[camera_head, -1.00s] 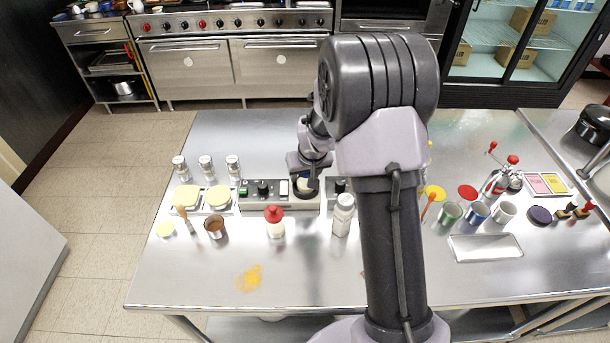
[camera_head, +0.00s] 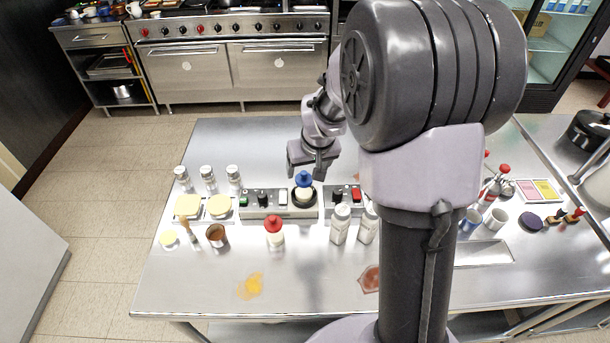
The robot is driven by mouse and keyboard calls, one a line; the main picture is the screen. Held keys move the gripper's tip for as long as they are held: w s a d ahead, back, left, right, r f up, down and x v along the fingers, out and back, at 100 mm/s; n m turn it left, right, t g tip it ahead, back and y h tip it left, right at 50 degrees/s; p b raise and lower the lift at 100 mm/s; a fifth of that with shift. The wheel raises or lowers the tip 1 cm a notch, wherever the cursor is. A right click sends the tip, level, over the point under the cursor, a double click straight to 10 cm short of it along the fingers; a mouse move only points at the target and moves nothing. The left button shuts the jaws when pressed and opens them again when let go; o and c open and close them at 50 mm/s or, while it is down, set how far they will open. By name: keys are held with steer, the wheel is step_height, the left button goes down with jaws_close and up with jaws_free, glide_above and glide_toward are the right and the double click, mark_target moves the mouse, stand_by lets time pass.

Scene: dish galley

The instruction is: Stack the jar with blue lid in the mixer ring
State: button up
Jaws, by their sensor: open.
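The jar with blue lid (camera_head: 304,181) stands upright within the dark round mixer ring (camera_head: 305,202), between the control panels. Its blue lid and a little of its pale body show above the ring; its lower part is hidden. My gripper (camera_head: 314,174) is open, just above and behind the blue lid, and holds nothing. It seems apart from the lid.
A control panel (camera_head: 264,202) is left of the ring and another (camera_head: 345,196) is right. A red-lidded jar (camera_head: 274,235) and white-capped bottles (camera_head: 340,224) stand in front. Shakers (camera_head: 208,177) stand back left. My arm hides much of the right side.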

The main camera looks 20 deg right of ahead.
steer(key=s+a+r, duration=0.4)
steer(key=s+r, duration=0.1)
steer(key=r, duration=0.3)
steer(key=s+a+r+m+y, duration=0.1)
steer(key=s+a+r, duration=0.1)
steer(key=s, duration=0.5)
steer(key=s+a+r+m+t, duration=0.1)
steer(key=s+a+r, duration=0.2)
steer(key=s+a, duration=0.2)
steer(key=s+a+r+y, duration=0.1)
steer(key=s+a+r, duration=0.1)
steer(key=s, duration=0.6)
steer(key=shift+s+a+r+m+y, duration=0.2)
steer(key=shift+s+a+m+y, duration=0.15)
steer(key=shift+a, duration=0.45)
step_height(320, 180, down, 9)
steer(key=b, duration=0.8)
steer(key=shift+r+b, duration=0.2)
steer(key=shift+b, duration=0.15)
